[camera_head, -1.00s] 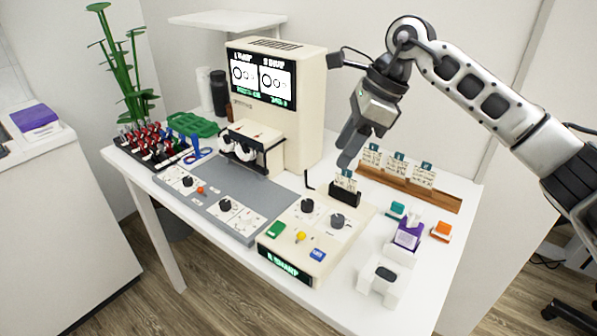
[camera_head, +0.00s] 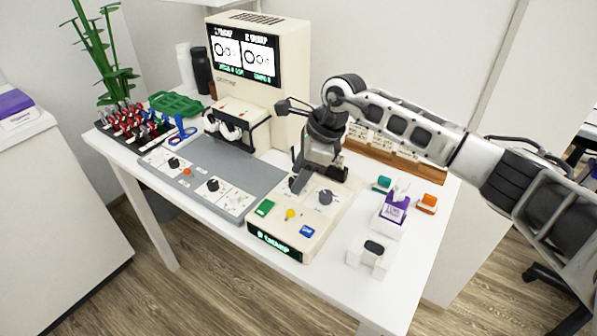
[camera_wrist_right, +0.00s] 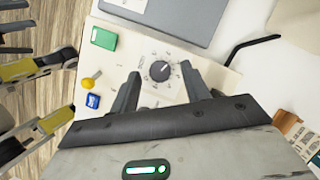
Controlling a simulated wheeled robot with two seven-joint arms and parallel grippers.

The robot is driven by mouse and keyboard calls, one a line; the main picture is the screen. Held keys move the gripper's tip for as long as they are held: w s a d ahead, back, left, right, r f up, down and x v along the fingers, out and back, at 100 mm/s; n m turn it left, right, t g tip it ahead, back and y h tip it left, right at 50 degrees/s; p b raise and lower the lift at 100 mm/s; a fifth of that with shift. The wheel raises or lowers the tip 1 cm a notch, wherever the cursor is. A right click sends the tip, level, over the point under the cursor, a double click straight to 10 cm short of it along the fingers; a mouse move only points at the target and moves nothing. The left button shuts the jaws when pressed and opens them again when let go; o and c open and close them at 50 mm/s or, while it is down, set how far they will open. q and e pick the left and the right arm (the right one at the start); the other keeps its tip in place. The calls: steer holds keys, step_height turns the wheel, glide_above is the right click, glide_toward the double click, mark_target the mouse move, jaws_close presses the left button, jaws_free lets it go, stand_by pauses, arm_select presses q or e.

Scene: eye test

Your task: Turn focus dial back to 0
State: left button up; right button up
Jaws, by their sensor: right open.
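The cream control box (camera_head: 281,225) stands at the table's front, with a green button (camera_head: 265,208), a yellow knob (camera_head: 290,214), a blue button (camera_head: 307,231) and a lit front display. Its right black dial (camera_head: 326,197) shows in the head view. My right gripper (camera_head: 299,183) is low over the box's left dial. In the right wrist view this black dial (camera_wrist_right: 160,70) lies between the tips of my open right gripper (camera_wrist_right: 161,82), with gaps beside it. Its scale is too small to read, and I see no focus label. My left gripper is out of view.
A grey panel (camera_head: 235,165) with dials adjoins the box on the left. A cream machine (camera_head: 262,90) with a screen (camera_head: 243,55) stands behind. A black bent rod (camera_wrist_right: 250,44) is close to the right finger. A white stand (camera_head: 368,258) is at front right.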

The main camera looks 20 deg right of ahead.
steer(key=shift+a+f, duration=0.15)
steer(key=shift+f, duration=0.2)
steer(key=c, duration=1)
